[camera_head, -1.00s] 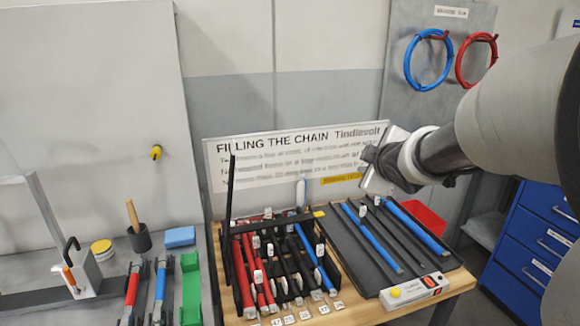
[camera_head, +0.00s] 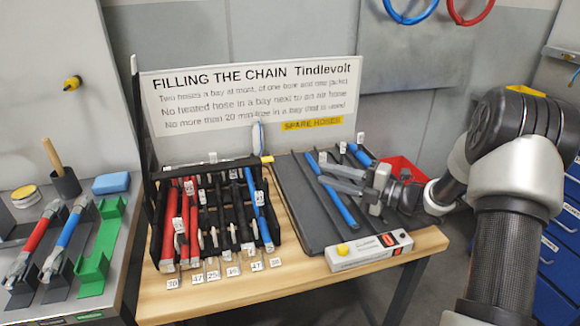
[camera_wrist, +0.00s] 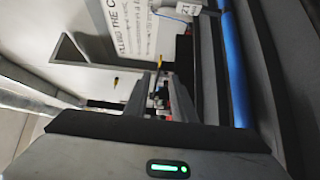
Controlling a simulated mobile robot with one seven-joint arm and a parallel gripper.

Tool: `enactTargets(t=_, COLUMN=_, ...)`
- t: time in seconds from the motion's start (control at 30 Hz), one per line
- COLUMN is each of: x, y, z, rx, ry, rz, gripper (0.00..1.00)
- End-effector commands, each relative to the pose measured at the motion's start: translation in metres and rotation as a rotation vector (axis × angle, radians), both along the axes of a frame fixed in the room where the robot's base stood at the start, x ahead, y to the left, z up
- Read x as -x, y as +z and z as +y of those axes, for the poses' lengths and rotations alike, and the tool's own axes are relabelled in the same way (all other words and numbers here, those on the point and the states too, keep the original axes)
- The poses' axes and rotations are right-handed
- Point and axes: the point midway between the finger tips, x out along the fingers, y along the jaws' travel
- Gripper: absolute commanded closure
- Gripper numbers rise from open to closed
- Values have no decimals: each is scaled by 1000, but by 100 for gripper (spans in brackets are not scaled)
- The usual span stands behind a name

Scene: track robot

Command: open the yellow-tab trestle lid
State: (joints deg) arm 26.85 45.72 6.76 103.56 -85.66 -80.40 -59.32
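The trestle is a black rack (camera_head: 152,195) of hoses on the wooden bench. Its lid appears to be the black bar (camera_head: 180,172) lying across the rack's back, with a small yellow tab (camera_head: 267,159) at its right end. The bar looks down and level. My gripper (camera_head: 319,172) points left over the dark tray, right of the tab and apart from it. Its two fingers are spread with nothing visible between them. A small yellow piece, probably the tab, shows in the wrist view (camera_wrist: 159,62).
The dark tray (camera_head: 297,205) holds blue and dark hoses below my gripper. A white box with a yellow button (camera_head: 342,249) stands at the tray's front. A sign (camera_head: 240,85) stands behind the rack. A red bin (camera_head: 402,168) is behind my gripper.

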Motion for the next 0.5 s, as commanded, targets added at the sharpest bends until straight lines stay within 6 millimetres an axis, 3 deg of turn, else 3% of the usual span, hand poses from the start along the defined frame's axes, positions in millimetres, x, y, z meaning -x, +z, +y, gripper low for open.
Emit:
enactTargets(t=0.27, x=0, y=-7, z=14, rx=-16, ry=37, rz=-20, gripper=77)
enactTargets(t=0.5, x=-23, y=-8, z=57, rx=-16, ry=37, rz=-19, gripper=77)
